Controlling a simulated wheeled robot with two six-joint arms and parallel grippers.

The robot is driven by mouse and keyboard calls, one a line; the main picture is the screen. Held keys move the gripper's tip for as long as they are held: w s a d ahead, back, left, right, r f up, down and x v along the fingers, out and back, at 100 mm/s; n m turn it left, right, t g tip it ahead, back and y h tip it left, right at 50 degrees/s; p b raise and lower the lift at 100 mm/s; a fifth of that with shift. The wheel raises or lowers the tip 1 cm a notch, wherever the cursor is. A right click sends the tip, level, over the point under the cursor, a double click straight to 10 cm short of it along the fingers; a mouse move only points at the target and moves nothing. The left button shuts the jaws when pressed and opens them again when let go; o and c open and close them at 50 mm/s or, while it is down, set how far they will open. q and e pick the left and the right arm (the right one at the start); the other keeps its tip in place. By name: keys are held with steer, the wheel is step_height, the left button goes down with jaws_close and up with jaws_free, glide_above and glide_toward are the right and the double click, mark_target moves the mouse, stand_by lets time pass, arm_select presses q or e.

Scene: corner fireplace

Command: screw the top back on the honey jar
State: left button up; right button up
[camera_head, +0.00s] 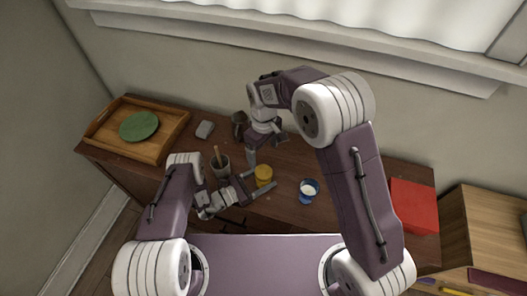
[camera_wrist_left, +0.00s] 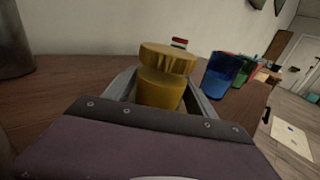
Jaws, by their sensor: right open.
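The yellow honey jar (camera_head: 263,182) stands upright near the front edge of the dark cabinet top, and it also shows in the left wrist view (camera_wrist_left: 160,92). Its wider gold lid (camera_wrist_left: 168,57) rests on the jar's mouth; I cannot tell how tightly it sits. My left gripper (camera_head: 262,180) has a finger on each side of the jar, closed on its body below the lid. The jar's lower part is hidden in the left wrist view. My right gripper (camera_head: 266,149) is open and empty, behind and above the jar, with its fingers pointing down.
A pot with a wooden stick (camera_head: 221,168) stands left of the jar, a blue cup with white contents (camera_head: 309,190) to its right. A wooden tray with a green plate (camera_head: 139,126), a grey block (camera_head: 205,130), a dark cup (camera_head: 239,124) and a red box (camera_head: 414,206) are also there.

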mark_target(256, 182)
arm_select(q)
steer(key=o, duration=0.3)
steer(key=b+v, duration=0.2)
steer(key=v, duration=0.6)
steer(key=shift+s+a+f, duration=0.1)
steer(key=shift+a, duration=0.2)
steer(key=shift+s+a, duration=0.15)
steer(key=shift+s, duration=0.05)
